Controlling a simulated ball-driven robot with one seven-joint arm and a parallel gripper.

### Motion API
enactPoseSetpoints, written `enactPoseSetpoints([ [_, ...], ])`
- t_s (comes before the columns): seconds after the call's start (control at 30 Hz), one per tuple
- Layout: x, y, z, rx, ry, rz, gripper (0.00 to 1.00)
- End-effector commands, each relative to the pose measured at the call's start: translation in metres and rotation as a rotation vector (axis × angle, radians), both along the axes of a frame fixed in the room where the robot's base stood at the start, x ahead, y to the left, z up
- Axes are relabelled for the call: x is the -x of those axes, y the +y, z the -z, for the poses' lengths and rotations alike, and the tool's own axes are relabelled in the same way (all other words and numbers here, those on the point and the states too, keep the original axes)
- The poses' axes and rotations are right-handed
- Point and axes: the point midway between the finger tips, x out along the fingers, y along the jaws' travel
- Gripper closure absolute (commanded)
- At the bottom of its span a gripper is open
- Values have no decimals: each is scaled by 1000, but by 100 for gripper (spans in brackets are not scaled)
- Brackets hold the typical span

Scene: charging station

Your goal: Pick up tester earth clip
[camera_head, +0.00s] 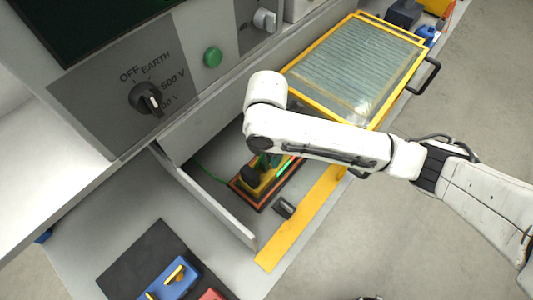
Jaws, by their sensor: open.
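A green lead (208,174) runs inside the open bay under the control panel to a dark, orange-edged tray (240,197). On the tray is a yellow block (266,184) with a dark rounded piece (250,173) at its left. Small green parts (264,160) show just below my arm; they may be the tester earth clip, but its shape is partly covered and I cannot tell for sure. My white arm reaches in from the right and passes above the tray. My gripper does not show; the arm's bent end seems to hide it.
The panel has a rotary switch (147,98) and a green button (212,57). A yellow-framed ribbed cover (350,67) lies behind my arm. A grey wall (213,212) and yellow strip (300,222) border the bay. A dark mat (133,266) holds blue and red items.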

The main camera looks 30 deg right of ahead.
Motion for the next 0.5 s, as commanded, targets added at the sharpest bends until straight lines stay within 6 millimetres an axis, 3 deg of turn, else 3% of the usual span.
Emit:
enactPoseSetpoints([
  [0.1, 0, 0, 0, 0, 0, 0, 43],
  [0.5, 0, 0, 0, 0, 0, 1, 81],
])
